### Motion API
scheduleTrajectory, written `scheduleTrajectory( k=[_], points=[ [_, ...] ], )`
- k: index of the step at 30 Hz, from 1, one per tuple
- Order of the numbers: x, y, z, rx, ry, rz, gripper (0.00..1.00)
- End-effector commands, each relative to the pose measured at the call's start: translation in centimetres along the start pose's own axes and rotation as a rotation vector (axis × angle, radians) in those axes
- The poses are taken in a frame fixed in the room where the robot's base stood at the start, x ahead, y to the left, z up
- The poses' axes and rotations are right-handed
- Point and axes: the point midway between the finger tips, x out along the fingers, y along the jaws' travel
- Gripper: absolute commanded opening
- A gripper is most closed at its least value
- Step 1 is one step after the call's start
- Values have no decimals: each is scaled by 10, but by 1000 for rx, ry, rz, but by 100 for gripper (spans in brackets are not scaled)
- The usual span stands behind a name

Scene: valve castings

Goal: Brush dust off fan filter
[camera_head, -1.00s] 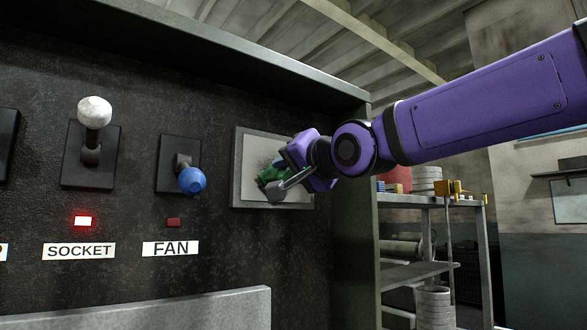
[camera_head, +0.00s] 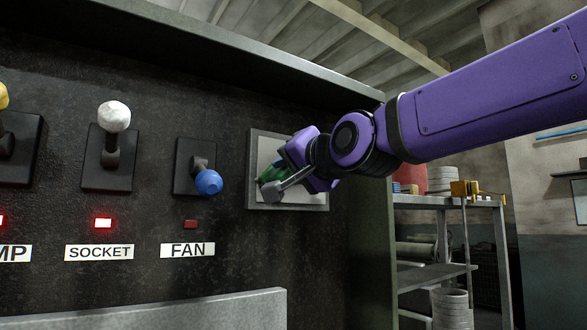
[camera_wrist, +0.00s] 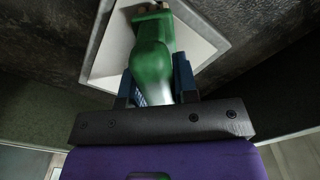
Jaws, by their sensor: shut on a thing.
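The fan filter is a pale square panel in a grey frame (camera_head: 258,199) on the dark wall, right of the FAN switch. It also shows in the wrist view (camera_wrist: 103,62). My gripper (camera_head: 287,170) is in front of it and hides its middle and right part. In the wrist view my gripper (camera_wrist: 158,84) is shut on the handle of a green brush (camera_wrist: 153,58). The brush also shows in the head view (camera_head: 272,174), against the filter's face. Its bristles are mostly hidden, so contact is hard to tell. The visible filter surface looks pale.
Left of the filter are the FAN switch with a blue knob (camera_head: 208,182), pointing down, and the SOCKET switch with a white knob (camera_head: 114,116), pointing up. The socket lamp (camera_head: 103,223) glows red; the fan lamp (camera_head: 190,224) is dark. A metal shelf (camera_head: 436,271) stands at right.

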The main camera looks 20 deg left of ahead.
Motion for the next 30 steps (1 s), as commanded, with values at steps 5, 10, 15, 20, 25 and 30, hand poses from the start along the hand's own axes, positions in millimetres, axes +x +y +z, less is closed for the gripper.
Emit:
scheduleTrajectory(
  k=[5, 10, 15, 20, 25, 30],
  points=[
    [0, -2, 2, 1, 2, 2, 8],
    [0, -4, 5, 0, 0, 2, 8],
    [1, -7, 2, 0, 1, 1, 8],
    [3, -13, -4, 1, 2, 1, 9],
    [1, -14, -5, 0, 1, 1, 5],
    [1, -14, -4, 0, 0, 1, 5]
  ],
)
